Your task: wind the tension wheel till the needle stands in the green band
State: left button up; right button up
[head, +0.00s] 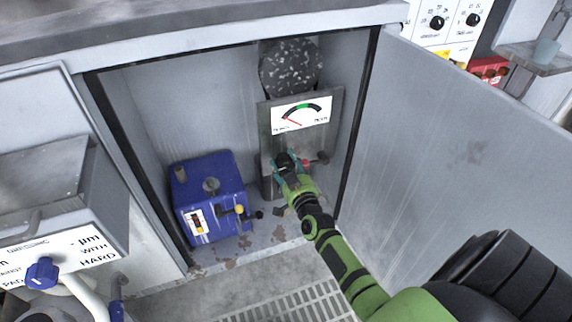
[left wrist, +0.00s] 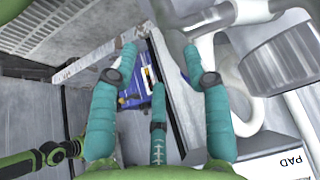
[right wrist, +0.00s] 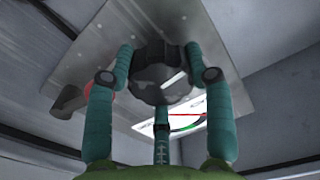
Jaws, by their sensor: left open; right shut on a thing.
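The tension wheel is a dark lobed knob (right wrist: 163,72) on a grey metal plate inside the open cabinet. My right gripper (head: 286,163) is shut on it, its fingers around the rim in the right wrist view; in the head view the fingers hide much of the wheel. Above it is the white gauge (head: 301,115). Its red needle (head: 291,121) points left and slightly up, left of the green band (head: 303,106) at the top of the arc. My left gripper (left wrist: 161,62) is open and empty in the left wrist view, and out of the head view.
A red-and-black lever (head: 316,160) sticks out close to the right of the wheel. A blue box (head: 210,190) with a yellow-knobbed lever stands left on the cabinet floor. A speckled dark disc (head: 290,66) is above the gauge. The open door (head: 440,130) bounds the right side.

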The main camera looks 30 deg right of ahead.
jog(key=m, duration=0.3)
jog(key=shift+f+p, duration=0.1)
jog(key=shift+p, duration=0.3)
jog(key=shift+a+m, duration=0.1)
jog(key=shift+m, duration=0.7)
pick_arm(q)
jog(key=shift+s+a+f+g+y, duration=0.1)
jog(key=shift+s+a+f+g, duration=0.15)
jog(key=shift+s+f+g, duration=0.35)
jog(key=shift+s+a+f+g+y, duration=0.1)
jog(key=shift+s+a+f+g, duration=0.2)
jog(key=shift+s, duration=0.55)
jog(key=shift+s+a+f+g+y, duration=0.1)
jog(key=shift+s+a+f+g, duration=0.1)
jog(key=shift+s+f+g, duration=0.45)
pick_arm(e)
jog(key=shift+m, duration=1.5)
pick_arm(q)
jog(key=shift+r, duration=0.2)
pick_arm(e)
jog(key=shift+a, duration=0.1)
jog(key=o, duration=1.2)
jog(key=shift+c, duration=0.2)
pick_arm(q)
jog(key=shift+w+t, duration=0.1)
jog(key=shift+t, duration=0.15)
pick_arm(e)
jog(key=v, duration=1.2)
